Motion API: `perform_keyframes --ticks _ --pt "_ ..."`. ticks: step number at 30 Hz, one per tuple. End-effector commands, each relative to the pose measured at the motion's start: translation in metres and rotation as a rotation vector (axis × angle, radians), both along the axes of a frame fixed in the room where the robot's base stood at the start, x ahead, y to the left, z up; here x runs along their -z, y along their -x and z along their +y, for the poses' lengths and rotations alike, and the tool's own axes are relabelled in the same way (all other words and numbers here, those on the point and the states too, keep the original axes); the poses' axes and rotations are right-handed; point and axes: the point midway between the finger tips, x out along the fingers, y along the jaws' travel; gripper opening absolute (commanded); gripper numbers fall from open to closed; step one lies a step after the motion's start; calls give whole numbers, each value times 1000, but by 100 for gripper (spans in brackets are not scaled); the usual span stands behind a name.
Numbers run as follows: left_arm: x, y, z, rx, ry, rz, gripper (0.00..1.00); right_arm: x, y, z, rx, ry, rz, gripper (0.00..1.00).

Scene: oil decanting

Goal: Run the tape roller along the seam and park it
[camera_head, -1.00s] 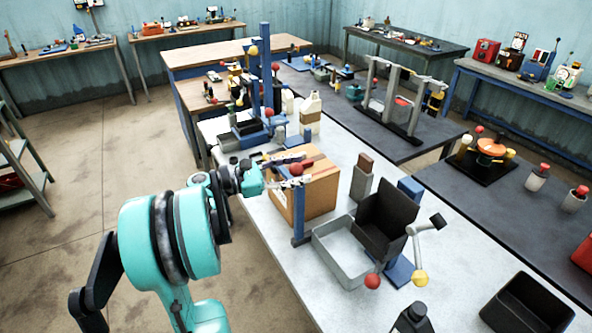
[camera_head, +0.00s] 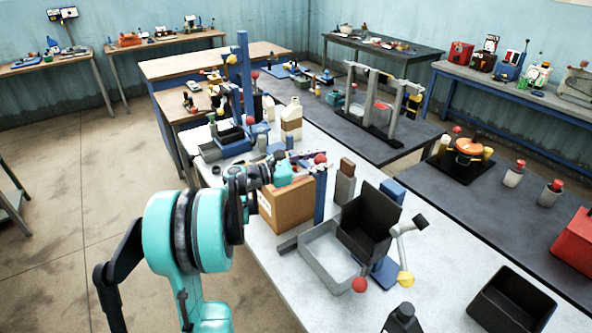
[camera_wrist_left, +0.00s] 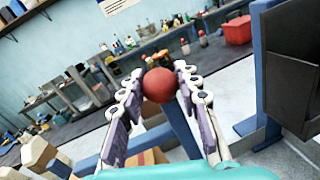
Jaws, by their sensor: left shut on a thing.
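My left gripper (camera_head: 308,158) reaches over a brown cardboard box (camera_head: 287,205) on the light bench. In the left wrist view its two fingers (camera_wrist_left: 158,98) are on either side of a red ball (camera_wrist_left: 158,85), shut on it. The ball tops an upright blue bar (camera_wrist_left: 182,128). In the head view the red ball (camera_head: 320,158) and blue bar (camera_head: 319,200) are at the box's right side. This may be the tape roller; its lower end and the seam are not clear. My right gripper does not show.
A grey open tray (camera_head: 328,258) and a black upright bin (camera_head: 371,222) are right of the box. A grey block (camera_head: 345,188) and white jug (camera_head: 291,118) are behind. A black bin (camera_head: 512,303) is at front right.

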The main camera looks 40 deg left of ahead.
Motion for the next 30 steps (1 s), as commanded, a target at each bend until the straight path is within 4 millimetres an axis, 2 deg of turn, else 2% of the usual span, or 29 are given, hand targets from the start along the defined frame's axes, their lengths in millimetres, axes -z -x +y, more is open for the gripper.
perform_keyframes --ticks 1,6,12,19,30 --pt "0 -15 -7 6 0 0 0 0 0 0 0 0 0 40" --pt "0 -58 -22 5 0 1 0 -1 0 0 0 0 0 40" --pt "0 -91 -33 3 0 0 0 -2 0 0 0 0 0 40" --pt "0 -107 -38 1 -1 1 0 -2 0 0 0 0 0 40" --pt "-1 -110 -38 -1 1 -1 0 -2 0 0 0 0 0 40"
